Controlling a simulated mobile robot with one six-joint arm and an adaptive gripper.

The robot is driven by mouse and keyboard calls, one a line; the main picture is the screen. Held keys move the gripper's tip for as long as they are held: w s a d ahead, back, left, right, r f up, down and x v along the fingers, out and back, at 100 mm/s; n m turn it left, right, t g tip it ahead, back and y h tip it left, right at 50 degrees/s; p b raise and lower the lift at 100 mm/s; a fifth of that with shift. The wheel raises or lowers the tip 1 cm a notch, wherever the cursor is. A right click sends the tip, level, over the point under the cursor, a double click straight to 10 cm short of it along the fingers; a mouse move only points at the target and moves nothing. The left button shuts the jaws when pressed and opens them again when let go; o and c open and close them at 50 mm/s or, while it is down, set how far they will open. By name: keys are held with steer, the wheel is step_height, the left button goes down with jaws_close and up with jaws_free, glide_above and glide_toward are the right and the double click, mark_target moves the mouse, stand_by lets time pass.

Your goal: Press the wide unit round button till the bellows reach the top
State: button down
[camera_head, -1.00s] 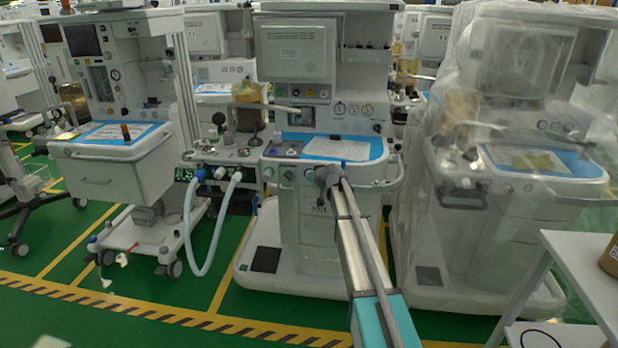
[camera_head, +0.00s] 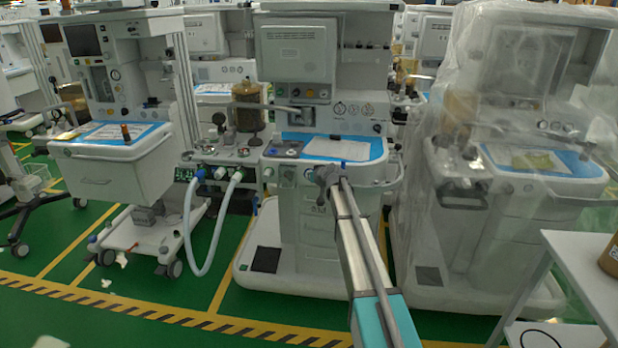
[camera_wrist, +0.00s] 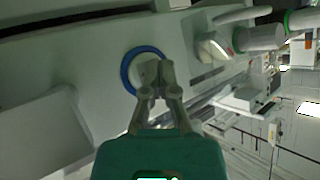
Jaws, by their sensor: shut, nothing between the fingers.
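The wide unit (camera_head: 300,215) is the white anaesthesia machine in the middle of the head view. Its bellows (camera_head: 249,108) stand in an amber cylinder at its left side and look dark brown over most of the cylinder's height. The round button (camera_wrist: 129,72) has a blue ring and a pale face in the wrist view. My gripper (camera_wrist: 156,72) is shut and empty, its fingertips over the button's right part, seemingly touching it. In the head view my gripper (camera_head: 325,178) is at the unit's front panel, and my arm hides the button.
A white hose (camera_head: 198,235) loops down left of the unit. A plastic-wrapped machine (camera_head: 520,150) stands close on the right, another machine (camera_head: 110,170) on the left. A white table (camera_head: 575,285) is at the lower right. Green floor is open in front.

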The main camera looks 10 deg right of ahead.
steer(key=shift+s+a, duration=0.25)
steer(key=shift+s, duration=0.55)
steer(key=shift+s, duration=0.1)
steer(key=shift+s+a, duration=0.25)
steer(key=shift+s, duration=0.5)
steer(key=shift+s+a, duration=0.3)
steer(key=shift+s, duration=0.5)
steer(key=shift+s+a, duration=0.25)
steer(key=shift+s, duration=0.5)
steer(key=s+f+g+h, duration=0.1)
steer(key=s+f+g, duration=0.25)
steer(key=s, duration=1.15)
steer(key=s+f+m+g+h, duration=0.1)
steer(key=s+f+g+h, duration=0.2)
steer(key=s, duration=1.1)
steer(key=s+f+g, duration=0.3)
steer(key=s+g, duration=0.2)
steer(key=s, duration=1)
step_height(320, 180, up, 21)
steer(key=p, duration=2.1)
steer(key=shift+w, duration=0.35)
